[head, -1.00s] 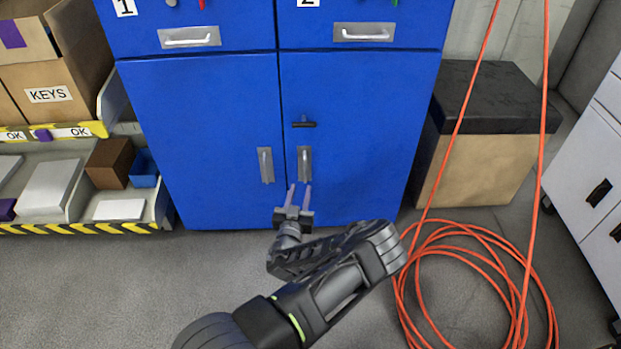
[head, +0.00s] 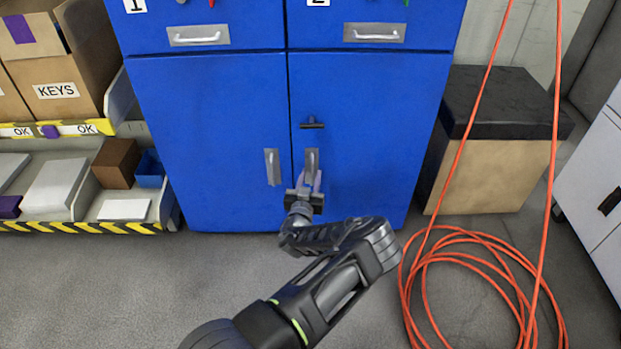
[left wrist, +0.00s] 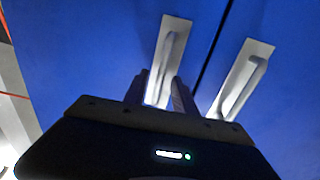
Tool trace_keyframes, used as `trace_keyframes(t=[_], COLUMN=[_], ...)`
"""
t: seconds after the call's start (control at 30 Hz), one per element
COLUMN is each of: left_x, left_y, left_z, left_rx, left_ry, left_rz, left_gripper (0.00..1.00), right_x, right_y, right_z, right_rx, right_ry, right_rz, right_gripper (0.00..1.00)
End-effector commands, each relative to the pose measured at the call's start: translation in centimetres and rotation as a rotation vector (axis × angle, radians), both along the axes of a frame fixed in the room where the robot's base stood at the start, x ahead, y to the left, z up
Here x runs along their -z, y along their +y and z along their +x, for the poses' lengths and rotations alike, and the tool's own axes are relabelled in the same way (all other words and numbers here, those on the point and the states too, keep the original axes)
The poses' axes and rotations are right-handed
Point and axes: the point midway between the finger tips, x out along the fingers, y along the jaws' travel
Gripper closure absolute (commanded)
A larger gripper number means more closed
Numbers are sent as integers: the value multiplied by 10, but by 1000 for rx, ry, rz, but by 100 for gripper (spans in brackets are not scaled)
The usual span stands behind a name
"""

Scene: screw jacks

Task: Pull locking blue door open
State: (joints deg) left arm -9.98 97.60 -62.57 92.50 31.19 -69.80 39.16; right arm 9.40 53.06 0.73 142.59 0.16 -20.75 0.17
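The blue cabinet has a left lower door (head: 215,120) and a right lower door (head: 375,120), both closed. The right door has a silver handle (head: 312,160) and a black latch (head: 312,122) above it, lying roughly horizontal. The left door has a similar handle (head: 272,167). My left gripper (head: 310,182) is at the lower part of the right door's handle. In the left wrist view its fingers (left wrist: 160,92) are apart, with that handle (left wrist: 168,55) showing between and beyond them. Contact cannot be told. The left door's handle (left wrist: 242,80) stands beside them. My right gripper is not in view.
Drawers with white handles (head: 374,33) are above the doors. Shelves with boxes (head: 58,92) stand at the left. A black-topped box (head: 490,160) and a coiled orange cable (head: 470,280) are at the right. Grey floor (head: 130,285) is free in front.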

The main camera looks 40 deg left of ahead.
Motion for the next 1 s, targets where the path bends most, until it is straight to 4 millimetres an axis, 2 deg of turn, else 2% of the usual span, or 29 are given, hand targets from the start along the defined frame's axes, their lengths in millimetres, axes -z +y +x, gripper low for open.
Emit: trace_keyframes(t=[0.07, 0.47, 1.0], left_x=[0, 0, 0], left_y=[0, 0, 0], left_z=[0, 0, 0], left_rx=[0, 0, 0], left_ry=[0, 0, 0], left_rz=[0, 0, 0], left_gripper=[68, 100, 100], right_x=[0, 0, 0], right_y=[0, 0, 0], right_z=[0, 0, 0], right_rx=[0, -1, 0], right_ry=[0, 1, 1], right_rz=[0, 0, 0], right_gripper=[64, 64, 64])
